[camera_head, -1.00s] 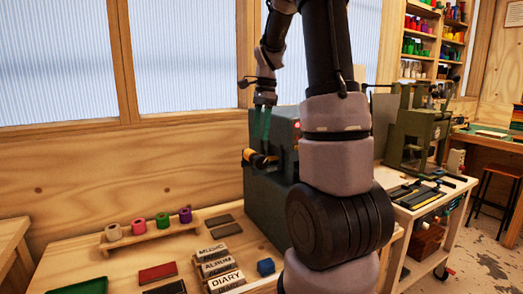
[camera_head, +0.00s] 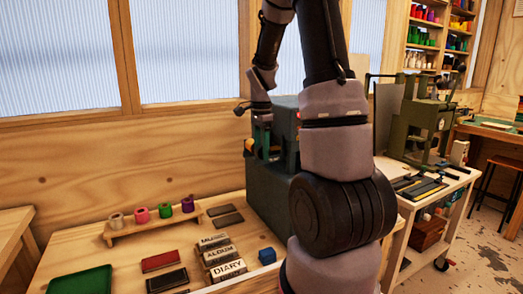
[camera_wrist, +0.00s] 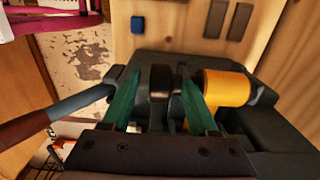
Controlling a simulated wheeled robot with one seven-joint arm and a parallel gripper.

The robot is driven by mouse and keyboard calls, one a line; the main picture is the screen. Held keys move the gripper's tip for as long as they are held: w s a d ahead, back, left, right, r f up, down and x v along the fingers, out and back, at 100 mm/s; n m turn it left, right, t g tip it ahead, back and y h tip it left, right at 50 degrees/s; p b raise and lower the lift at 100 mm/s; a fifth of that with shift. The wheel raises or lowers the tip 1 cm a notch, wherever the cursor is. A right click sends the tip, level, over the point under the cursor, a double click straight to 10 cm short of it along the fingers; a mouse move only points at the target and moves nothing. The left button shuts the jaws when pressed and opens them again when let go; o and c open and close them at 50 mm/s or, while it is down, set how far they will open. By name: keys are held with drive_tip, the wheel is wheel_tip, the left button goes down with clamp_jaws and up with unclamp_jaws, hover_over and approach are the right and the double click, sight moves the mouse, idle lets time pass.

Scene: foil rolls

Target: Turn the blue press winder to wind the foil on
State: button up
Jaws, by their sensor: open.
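The press (camera_head: 262,190) is a blue-grey machine standing on the wooden bench, partly hidden behind my arm. A dark round knob that looks like the winder (camera_wrist: 161,85) is on its upper part in the wrist view. A yellow-gold foil roll (camera_wrist: 227,88) is just right of the knob; it also shows small in the head view (camera_head: 248,145). My gripper (camera_head: 262,143) is at the upper left of the press. In the wrist view its green fingers (camera_wrist: 160,78) are open, one on each side of the knob. I cannot tell whether either finger touches it.
A handle (camera_wrist: 75,108) sticks out left of the knob in the wrist view. The bench holds a rack of coloured rolls (camera_head: 150,224), several lettered blocks (camera_head: 222,254), a blue cube (camera_head: 267,256) and a green tray (camera_head: 80,281). A green press (camera_head: 420,125) stands on the right cart.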

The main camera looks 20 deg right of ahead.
clamp_jaws()
drive_tip(key=shift+d+y, duration=0.3)
drive_tip(key=shift+y, duration=0.8)
drive_tip(key=shift+r+y, duration=0.1)
drive_tip(key=shift+y, duration=1.1)
unclamp_jaws()
wheel_tip(320, 180, up, 10)
